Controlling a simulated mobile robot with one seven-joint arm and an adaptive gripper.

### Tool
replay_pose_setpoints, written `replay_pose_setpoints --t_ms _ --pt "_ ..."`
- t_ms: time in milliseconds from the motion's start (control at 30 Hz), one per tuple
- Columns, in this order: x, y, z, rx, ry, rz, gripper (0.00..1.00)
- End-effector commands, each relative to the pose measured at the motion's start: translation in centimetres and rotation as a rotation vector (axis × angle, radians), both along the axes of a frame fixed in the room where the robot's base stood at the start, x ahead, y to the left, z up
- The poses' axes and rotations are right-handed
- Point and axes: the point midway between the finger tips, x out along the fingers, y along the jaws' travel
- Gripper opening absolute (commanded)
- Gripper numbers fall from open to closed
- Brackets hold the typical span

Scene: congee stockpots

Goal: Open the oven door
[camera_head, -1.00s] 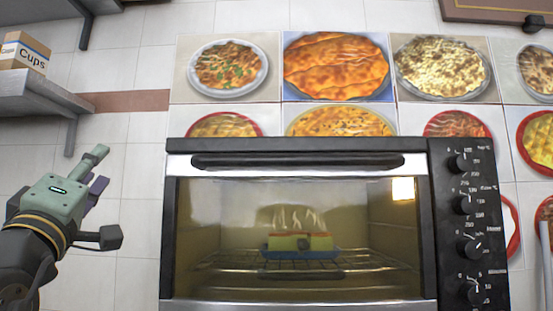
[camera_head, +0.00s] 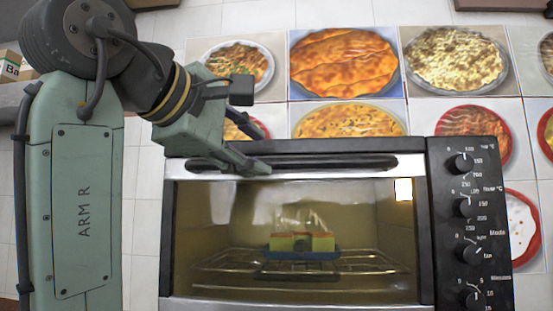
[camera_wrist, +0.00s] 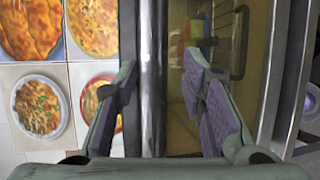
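The oven (camera_head: 300,250) stands in the middle of the head view, with a black frame and a glass door (camera_head: 225,225). The door looks shut. The dark horizontal handle (camera_head: 330,163) runs along its top edge. My gripper (camera_head: 255,168) is at the left part of the handle in the head view, partly hiding it. In the wrist view my gripper (camera_wrist: 162,82) is open, with one finger on each side of a long bar (camera_wrist: 152,60) at the door's top edge. I cannot tell whether the fingers touch it.
A control panel with several black knobs (camera_head: 465,206) is on the oven's right. Inside, a green and red item on a blue base (camera_head: 302,245) sits on a wire rack. Food pictures (camera_head: 345,62) cover the surface behind. A box (camera_head: 8,66) is at far left.

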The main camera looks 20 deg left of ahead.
Motion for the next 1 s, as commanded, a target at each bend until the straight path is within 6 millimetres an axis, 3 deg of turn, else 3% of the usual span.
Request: replay_pose_setpoints --t_ms 200,400,767,1000 --pt "4.1 -0.4 -0.6 0.0 0.002 0.0 0.37" --pt "6.3 -0.7 -1.0 0.0 -0.002 0.0 0.37" --pt "6.8 -0.8 -1.3 0.001 -0.002 0.0 0.37" --pt "6.8 -0.8 -1.2 0.001 -0.002 0.0 0.22"
